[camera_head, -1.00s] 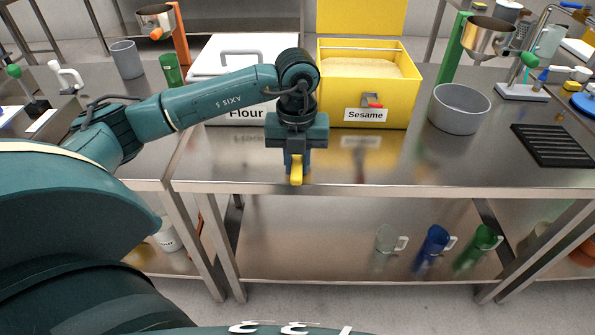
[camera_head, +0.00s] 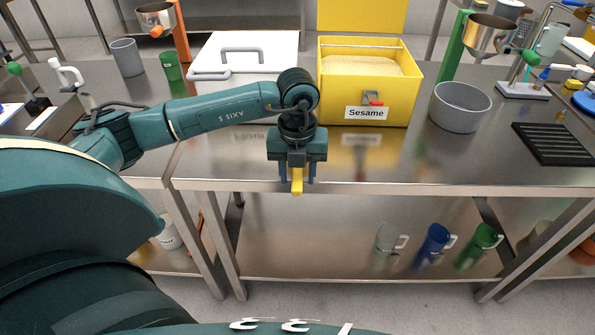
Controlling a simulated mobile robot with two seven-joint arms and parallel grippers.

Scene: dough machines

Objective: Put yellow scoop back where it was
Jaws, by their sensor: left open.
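The yellow scoop (camera_head: 297,182) shows as a short yellow piece between the spread fingers of my left gripper (camera_head: 297,175), just above the counter's front edge. Most of it is hidden by the gripper, and I cannot tell whether it rests on anything. My left gripper is open, pointing down, with a gap on each side of the scoop. The open yellow Sesame bin (camera_head: 402,105) stands behind and to the right, with pale seeds inside and a grey and red holder-like piece on its front. My right gripper is not in view.
The white lidded bin (camera_head: 275,48) stands beside the Sesame bin, partly behind my arm. A grey bowl (camera_head: 460,108) and a black slatted tray (camera_head: 556,145) are on the right. The counter (camera_head: 400,165) in front of the Sesame bin is clear.

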